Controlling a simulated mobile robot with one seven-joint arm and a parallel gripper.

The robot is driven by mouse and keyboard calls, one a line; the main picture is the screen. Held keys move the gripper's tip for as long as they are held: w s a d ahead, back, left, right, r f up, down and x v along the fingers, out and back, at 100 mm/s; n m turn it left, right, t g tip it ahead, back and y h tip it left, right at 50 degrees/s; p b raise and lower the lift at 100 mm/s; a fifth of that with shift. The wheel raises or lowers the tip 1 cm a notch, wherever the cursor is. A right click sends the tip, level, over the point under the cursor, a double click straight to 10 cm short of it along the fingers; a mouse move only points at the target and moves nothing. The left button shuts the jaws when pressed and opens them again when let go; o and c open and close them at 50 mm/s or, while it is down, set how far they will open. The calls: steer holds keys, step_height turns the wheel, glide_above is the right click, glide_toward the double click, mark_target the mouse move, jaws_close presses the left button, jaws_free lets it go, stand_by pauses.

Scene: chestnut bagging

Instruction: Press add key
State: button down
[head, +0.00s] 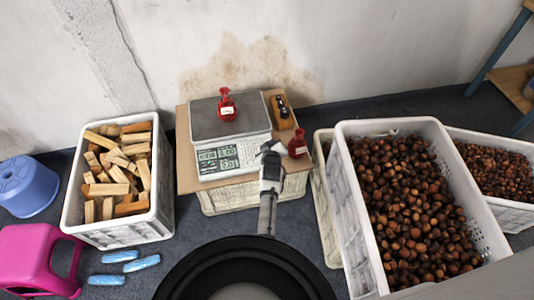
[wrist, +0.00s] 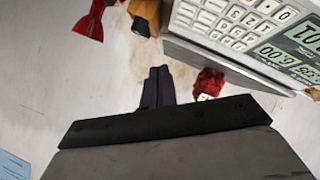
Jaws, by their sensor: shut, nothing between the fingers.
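The scale (head: 231,138) stands on a board-topped crate, with its lit displays (head: 218,158) facing me. A red bag (head: 227,106) sits on its steel plate. My gripper (head: 270,147) is at the right front corner of the scale and covers part of its right-hand front panel. In the wrist view, my gripper (wrist: 158,72) is shut and empty, and its fingers appear apart from the keypad (wrist: 232,20). The keypad shows there upside down at upper right, beside the displays (wrist: 295,42). I cannot make out which key is the add key.
A second red bag (head: 298,144) stands right of the scale, close to my gripper. A wooden block with a dark tool (head: 283,110) lies behind it. A crate of firewood (head: 72,215) is at left, and a crate of chestnuts (head: 345,190) is at right.

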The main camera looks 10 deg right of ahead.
steer(key=shift+s+d+f, duration=0.15)
steer(key=shift+s+f, duration=0.05)
steer(key=shift+f, duration=0.1)
steer(key=f+b, duration=0.2)
steer(key=w+f+b, duration=0.1)
steer(key=f+b, duration=0.2)
steer(key=w+f+b, duration=0.1)
steer(key=f+b, duration=0.1)
steer(key=shift+w+f, duration=0.15)
steer(key=shift+f, duration=0.1)
steer(key=shift+w+f+b, duration=0.25)
steer(key=shift+f+b, duration=0.15)
steer(key=shift+b, duration=0.25)
steer(key=shift+f, duration=0.1)
stand_by(1.4)
steer(key=shift+w+f+b, duration=0.1)
steer(key=shift+f+b, duration=0.2)
steer(key=shift+b, duration=0.2)
steer(key=shift+r, duration=0.15)
